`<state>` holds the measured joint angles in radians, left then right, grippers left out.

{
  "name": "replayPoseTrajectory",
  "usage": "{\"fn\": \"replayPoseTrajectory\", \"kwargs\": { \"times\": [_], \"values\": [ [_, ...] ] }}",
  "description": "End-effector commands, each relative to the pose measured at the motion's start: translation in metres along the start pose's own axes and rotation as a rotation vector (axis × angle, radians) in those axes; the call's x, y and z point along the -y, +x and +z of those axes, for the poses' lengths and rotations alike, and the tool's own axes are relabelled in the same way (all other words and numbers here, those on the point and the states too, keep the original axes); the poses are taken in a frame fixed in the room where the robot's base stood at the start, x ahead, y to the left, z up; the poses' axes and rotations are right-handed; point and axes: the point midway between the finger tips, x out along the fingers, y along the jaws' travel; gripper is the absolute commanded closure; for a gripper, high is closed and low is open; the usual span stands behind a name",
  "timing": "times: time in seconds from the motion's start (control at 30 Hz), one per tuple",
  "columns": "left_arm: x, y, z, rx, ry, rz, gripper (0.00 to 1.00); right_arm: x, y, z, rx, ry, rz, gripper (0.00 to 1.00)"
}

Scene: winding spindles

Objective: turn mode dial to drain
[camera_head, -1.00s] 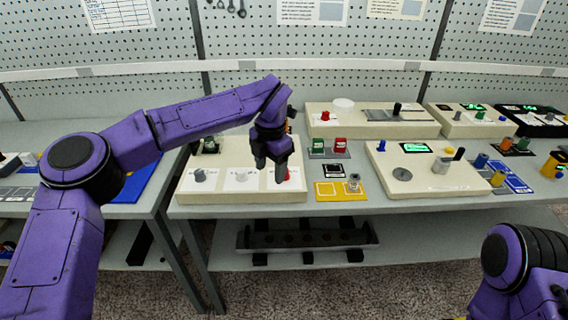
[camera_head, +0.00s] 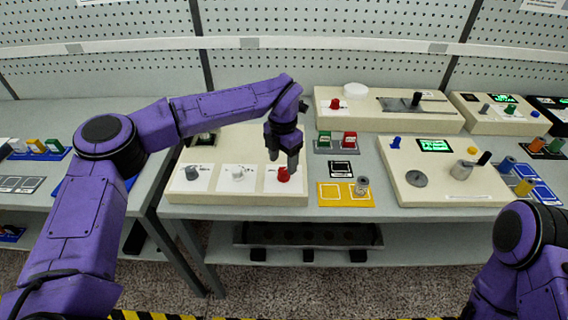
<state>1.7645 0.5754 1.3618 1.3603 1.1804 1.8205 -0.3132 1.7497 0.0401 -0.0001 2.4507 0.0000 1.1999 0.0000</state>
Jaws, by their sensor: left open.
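A cream control box (camera_head: 215,160) stands on the grey bench with three knobs on white labelled plates: a grey knob (camera_head: 191,172), a white knob (camera_head: 238,173) and a red knob (camera_head: 283,174). The labels are too small to read, so I cannot tell which knob is the mode dial. My left gripper (camera_head: 283,161) points down, open, right at the top of the red knob. Its fingers cover part of the box behind; whether they touch the knob is unclear. Only my right arm shows, at the lower right; its gripper is out of view.
Right of the box lie a yellow tray (camera_head: 330,201) holding a metal cylinder (camera_head: 361,186), and a stand with green and red blocks (camera_head: 349,139). Another cream box (camera_head: 445,196) stands farther right. A long box with a red knob (camera_head: 335,104) is behind.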

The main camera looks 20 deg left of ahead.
Motion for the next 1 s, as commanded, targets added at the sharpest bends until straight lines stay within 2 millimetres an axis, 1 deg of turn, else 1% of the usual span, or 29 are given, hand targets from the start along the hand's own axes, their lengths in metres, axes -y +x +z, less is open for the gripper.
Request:
{"fn": "replayPoseTrajectory", "kwargs": {
  "times": [0.03, 0.1, 0.2, 0.3, 0.5, 0.53, 0.57, 0.6, 0.7, 1.0],
  "values": [
    [0.001, 0.008, -0.001, -0.004, 0.000, -0.002, 0.37, 0.000, -0.006, -0.003, -0.001, 0.000, 0.000, 0.57],
    [0.001, 0.020, 0.000, -0.003, 0.001, -0.001, 0.37, -0.001, -0.009, -0.004, -0.001, 0.000, -0.001, 0.57],
    [0.001, 0.032, 0.001, -0.001, 0.001, -0.001, 0.37, -0.001, -0.011, -0.005, -0.001, 0.000, -0.001, 0.57],
    [0.001, 0.038, 0.001, 0.000, 0.002, 0.000, 0.37, -0.001, -0.011, -0.005, -0.001, 0.000, -0.001, 0.57],
    [0.001, 0.039, 0.001, 0.001, 0.002, 0.001, 0.37, -0.001, -0.011, -0.005, -0.001, 0.000, -0.001, 0.57],
    [0.001, 0.039, 0.001, 0.001, 0.002, 0.001, 0.40, -0.001, -0.011, -0.005, -0.001, 0.000, -0.001, 0.57],
    [0.001, 0.039, 0.001, 0.001, 0.002, 0.001, 0.50, -0.001, -0.011, -0.005, -0.001, 0.000, -0.001, 0.57],
    [0.001, 0.039, 0.001, 0.001, 0.002, 0.001, 0.63, -0.001, -0.011, -0.005, -0.001, 0.000, -0.001, 0.57],
    [0.001, 0.039, 0.001, 0.001, 0.002, 0.001, 0.93, -0.001, -0.011, -0.005, -0.001, 0.000, -0.001, 0.57],
    [0.000, 0.040, 0.001, 0.002, -0.023, 0.002, 0.93, 0.000, -0.007, -0.004, -0.001, 0.000, -0.001, 0.57]
  ]
}}
